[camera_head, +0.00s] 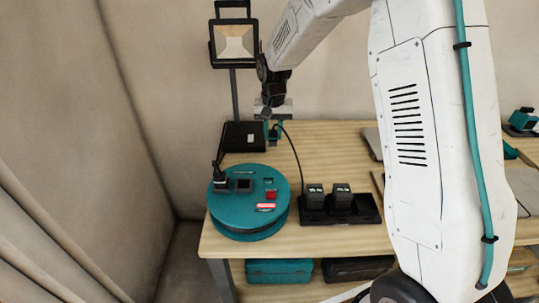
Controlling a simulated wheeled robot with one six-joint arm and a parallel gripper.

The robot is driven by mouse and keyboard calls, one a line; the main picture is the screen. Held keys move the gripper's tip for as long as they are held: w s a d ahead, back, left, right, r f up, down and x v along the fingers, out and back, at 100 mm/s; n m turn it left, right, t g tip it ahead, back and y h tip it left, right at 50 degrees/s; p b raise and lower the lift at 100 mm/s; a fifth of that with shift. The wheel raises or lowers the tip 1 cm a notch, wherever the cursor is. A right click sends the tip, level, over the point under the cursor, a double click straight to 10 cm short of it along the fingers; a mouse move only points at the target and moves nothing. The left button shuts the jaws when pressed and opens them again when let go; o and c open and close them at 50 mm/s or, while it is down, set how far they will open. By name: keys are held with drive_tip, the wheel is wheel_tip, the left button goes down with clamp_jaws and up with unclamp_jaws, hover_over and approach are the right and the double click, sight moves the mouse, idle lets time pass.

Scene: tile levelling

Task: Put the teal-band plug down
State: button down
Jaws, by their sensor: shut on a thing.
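My gripper (272,131) hangs above the back left of the workbench, near the lamp's base. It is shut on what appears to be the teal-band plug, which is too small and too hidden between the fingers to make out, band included. A black cable (294,153) runs from the gripper down to the black charger (352,216). The round teal cable reel (238,214) stands in front of and below the gripper, at the bench's left end. A black plug (219,182) sits on its left socket. A dark square socket cover (243,185) and a red switch (271,195) are beside it.
A work lamp (234,65) stands on a pole behind the reel, its black base (241,137) close to my gripper. Two black batteries (342,194) sit on the charger. Bare wooden bench top (325,142) lies behind the charger. My white arm hides much of the right side.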

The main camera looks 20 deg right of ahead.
wheel_tip(320, 180, down, 9)
drive_tip(key=shift+r, duration=0.15)
idle(0.4)
drive_tip(key=shift+f, duration=0.2)
drive_tip(key=c, duration=1.1)
unclamp_jaws()
drive_tip(key=shift+r, duration=0.15)
